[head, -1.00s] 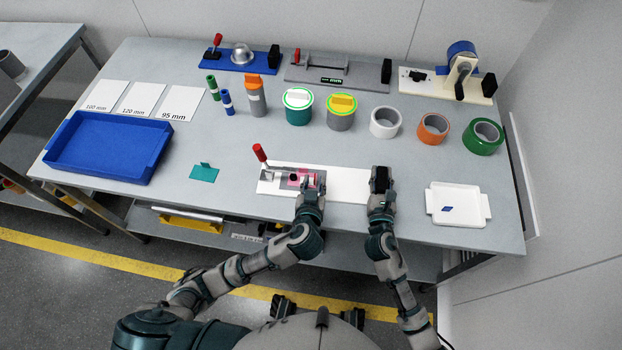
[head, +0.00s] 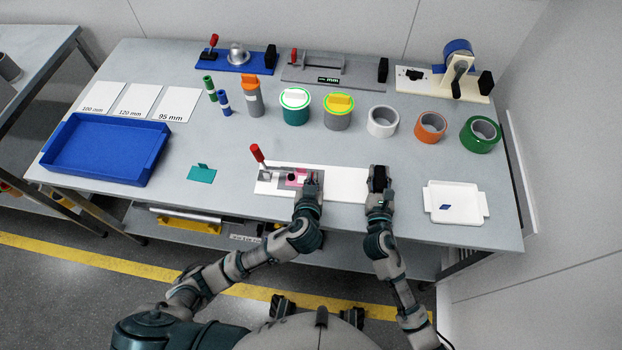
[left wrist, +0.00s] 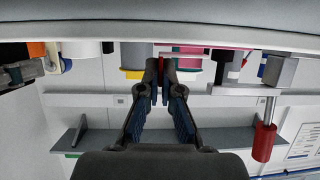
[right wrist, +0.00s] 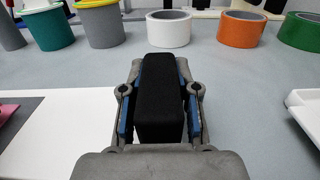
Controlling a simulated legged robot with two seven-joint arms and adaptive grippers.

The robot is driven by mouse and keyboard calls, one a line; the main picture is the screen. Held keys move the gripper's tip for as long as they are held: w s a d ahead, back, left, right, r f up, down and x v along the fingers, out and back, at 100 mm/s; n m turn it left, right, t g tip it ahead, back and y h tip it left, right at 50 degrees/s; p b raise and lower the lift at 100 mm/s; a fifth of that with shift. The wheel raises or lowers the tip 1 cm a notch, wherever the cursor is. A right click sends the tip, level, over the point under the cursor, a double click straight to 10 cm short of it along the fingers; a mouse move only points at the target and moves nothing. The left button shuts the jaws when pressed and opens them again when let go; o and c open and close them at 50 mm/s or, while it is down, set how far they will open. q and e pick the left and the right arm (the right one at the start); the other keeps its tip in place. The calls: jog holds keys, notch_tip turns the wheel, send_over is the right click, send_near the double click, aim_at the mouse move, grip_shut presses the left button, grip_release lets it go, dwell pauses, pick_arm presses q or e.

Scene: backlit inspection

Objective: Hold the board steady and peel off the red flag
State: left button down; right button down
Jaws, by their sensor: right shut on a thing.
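The white board (head: 345,183) lies near the table's front edge. A grey plate with a red-handled clamp (head: 257,153) and a pink patch (head: 298,172) are at its left part. My right gripper (head: 379,180) is shut on the black block (right wrist: 161,95) at the board's right end. My left gripper (head: 312,181) is at the right edge of the pink patch. In the left wrist view its fingertips (left wrist: 162,68) are close together, with a thin red strip, apparently the flag (left wrist: 165,88), between them. Whether they grip it is unclear.
A teal piece (head: 201,174) and a blue tray (head: 68,163) are to the left. Tubs, tape rolls (head: 431,127) and fixtures line the back. Clear table lies behind the board.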

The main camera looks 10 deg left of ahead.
pick_arm(q)
notch_tip(320, 180, up, 9)
jog(key=shift+r, duration=0.2)
pick_arm(e)
jog(key=shift+s+f, duration=0.1)
jog(key=shift+f, duration=0.25)
jog(key=c, duration=0.8)
grip_release()
jog(key=shift+o, duration=0.2)
jog(key=s, duration=1)
jog(key=shift+s+d, duration=0.25)
pick_arm(q)
jog(key=shift+d, duration=0.1)
pick_arm(e)
jog(key=shift+s+d+r, duration=0.1)
jog(key=shift+s+r, duration=0.05)
jog(key=shift+s, duration=0.55)
